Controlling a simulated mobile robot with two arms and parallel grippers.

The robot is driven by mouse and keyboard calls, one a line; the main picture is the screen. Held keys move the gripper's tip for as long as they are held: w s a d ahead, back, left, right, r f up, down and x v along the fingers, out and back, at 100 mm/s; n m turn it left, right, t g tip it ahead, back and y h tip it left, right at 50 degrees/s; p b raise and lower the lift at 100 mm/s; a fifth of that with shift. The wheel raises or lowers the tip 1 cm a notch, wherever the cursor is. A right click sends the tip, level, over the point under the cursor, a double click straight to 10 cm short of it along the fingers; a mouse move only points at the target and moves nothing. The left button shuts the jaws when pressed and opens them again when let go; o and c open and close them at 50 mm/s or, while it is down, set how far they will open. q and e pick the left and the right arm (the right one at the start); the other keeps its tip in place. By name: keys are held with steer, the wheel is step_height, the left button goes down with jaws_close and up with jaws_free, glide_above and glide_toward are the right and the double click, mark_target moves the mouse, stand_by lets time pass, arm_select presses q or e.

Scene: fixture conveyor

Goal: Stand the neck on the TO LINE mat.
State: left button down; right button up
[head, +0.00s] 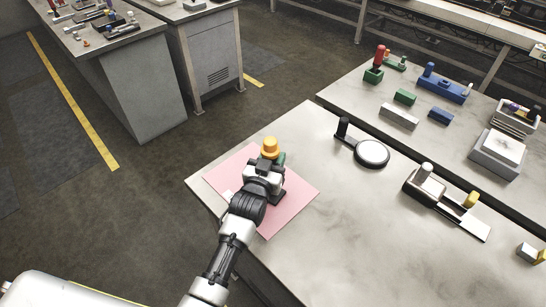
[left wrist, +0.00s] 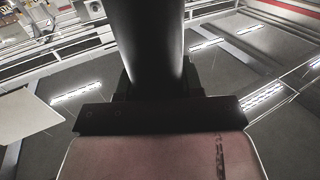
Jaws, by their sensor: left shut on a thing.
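A flat pink mat (head: 295,198) lies at the left corner of the near table. My left gripper (head: 267,172) is over the mat and shut on a piece that I take to be the neck (head: 270,147). The piece has an orange rounded top and some green beside it. It looks roughly upright. The gripper hides its lower part, so I cannot tell whether it touches the mat. In the left wrist view a dark column (left wrist: 147,45) fills the middle above a dark bar; I cannot tell which part it is. My right gripper is not in view.
A round pale disc (head: 372,153) with a black post stands right of the mat. A dark fixture (head: 425,187) with a pale post is further right. The table behind holds a red-and-green piece (head: 374,73) and blue blocks. The near table's front is clear.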

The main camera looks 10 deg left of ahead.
arm_select(q)
steer(key=c, duration=0.6)
jaws_free()
steer(key=shift+c, duration=0.2)
steer(key=shift+s, duration=0.1)
steer(key=s+a+b, duration=0.1)
steer(key=s+b, duration=0.1)
steer(key=s, duration=0.8)
steer(key=shift+s+a, duration=0.3)
